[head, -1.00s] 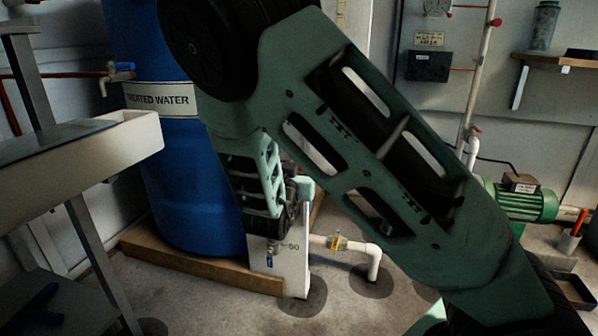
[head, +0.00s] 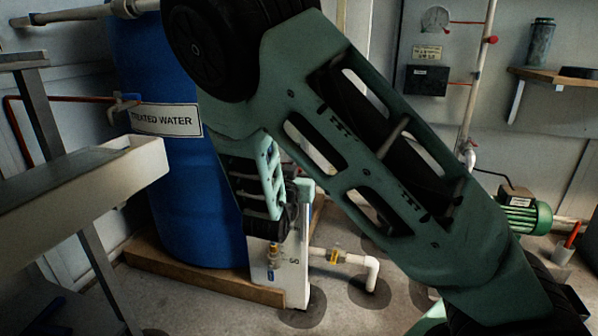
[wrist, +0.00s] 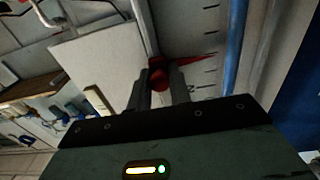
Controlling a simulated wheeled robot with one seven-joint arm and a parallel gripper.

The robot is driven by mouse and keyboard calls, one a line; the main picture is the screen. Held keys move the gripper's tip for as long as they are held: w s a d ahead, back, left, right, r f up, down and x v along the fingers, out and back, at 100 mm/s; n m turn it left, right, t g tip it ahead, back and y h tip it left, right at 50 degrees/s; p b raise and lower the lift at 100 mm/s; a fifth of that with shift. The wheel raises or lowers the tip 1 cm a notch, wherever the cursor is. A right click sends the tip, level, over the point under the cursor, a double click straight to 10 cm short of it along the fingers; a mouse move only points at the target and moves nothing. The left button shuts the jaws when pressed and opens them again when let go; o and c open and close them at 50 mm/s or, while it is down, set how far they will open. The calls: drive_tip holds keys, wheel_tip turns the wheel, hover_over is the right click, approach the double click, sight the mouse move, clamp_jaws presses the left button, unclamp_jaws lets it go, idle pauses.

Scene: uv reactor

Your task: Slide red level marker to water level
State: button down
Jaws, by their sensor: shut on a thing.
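In the wrist view the red level marker (wrist: 157,77) sits between the two fingers of my gripper (wrist: 160,74), which is shut on it. Its thin red pointer reaches right, across a pale scale board (wrist: 202,18) with dark tick marks. A numeral that looks like a 2 shows near the pointer's lower side. A narrow blue strip (wrist: 237,45), apparently the water tube, runs beside the scale, right of the pointer tip. I cannot make out where the water surface is. In the head view my arm hides the gripper, marker and scale.
A blue treated-water tank (head: 172,215) stands on a wooden base (head: 195,277). A white panel (head: 293,262) with a valve and white pipe (head: 345,259) is beside it. A white trough (head: 80,185) is at left, a green motor (head: 525,218) at right. Some floor is clear in front.

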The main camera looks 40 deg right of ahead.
wheel_tip(320, 180, up, 18)
drive_tip(key=p, duration=1.6)
drive_tip(key=c, duration=1.4)
unclamp_jaws()
drive_tip(key=p+v, duration=0.3)
drive_tip(key=v, duration=1.4)
drive_tip(key=shift+s+a, duration=0.2)
